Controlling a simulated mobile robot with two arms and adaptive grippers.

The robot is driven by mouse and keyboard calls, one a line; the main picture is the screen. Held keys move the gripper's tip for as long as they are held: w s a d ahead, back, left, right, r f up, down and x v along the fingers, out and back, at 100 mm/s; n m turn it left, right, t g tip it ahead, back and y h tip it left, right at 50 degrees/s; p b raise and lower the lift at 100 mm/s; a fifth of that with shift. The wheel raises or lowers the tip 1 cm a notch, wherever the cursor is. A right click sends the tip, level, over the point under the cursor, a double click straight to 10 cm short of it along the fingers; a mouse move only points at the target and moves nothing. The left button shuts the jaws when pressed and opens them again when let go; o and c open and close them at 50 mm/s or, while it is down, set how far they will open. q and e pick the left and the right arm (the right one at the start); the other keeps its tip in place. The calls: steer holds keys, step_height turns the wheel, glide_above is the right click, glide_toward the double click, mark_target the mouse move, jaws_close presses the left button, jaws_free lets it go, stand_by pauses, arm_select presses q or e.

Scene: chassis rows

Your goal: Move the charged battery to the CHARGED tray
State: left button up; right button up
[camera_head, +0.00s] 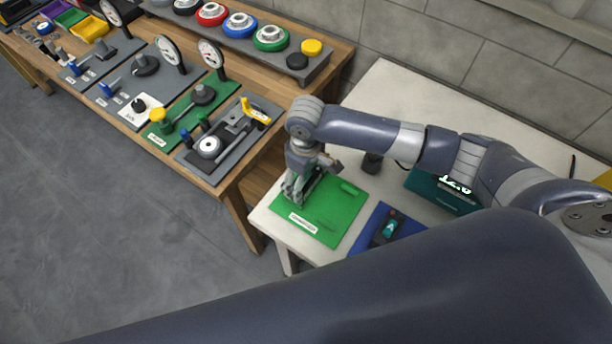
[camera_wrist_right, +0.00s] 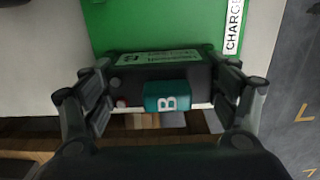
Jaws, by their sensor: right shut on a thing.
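My right gripper (camera_head: 296,198) is shut on a dark battery (camera_wrist_right: 160,82) with a teal end marked B, seen between its fingers in the right wrist view (camera_wrist_right: 158,112). In the head view the gripper is over the left part of the green CHARGED tray (camera_head: 325,228); the gripper mostly hides the battery there. The tray (camera_wrist_right: 150,25) also fills the top of the wrist view, with its label at the upper right. I cannot tell whether the battery touches the tray. My left gripper is not in view.
A blue tray (camera_head: 361,245) holding a dark unit marked A (camera_head: 389,229) lies right of the green tray. A teal device (camera_head: 432,194) with a lit display stands behind on the white table (camera_head: 405,97). A wooden bench (camera_head: 228,174) with gauges and fixtures stands left.

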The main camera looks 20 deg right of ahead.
steer(key=o, duration=1.7)
step_height(320, 180, up, 12)
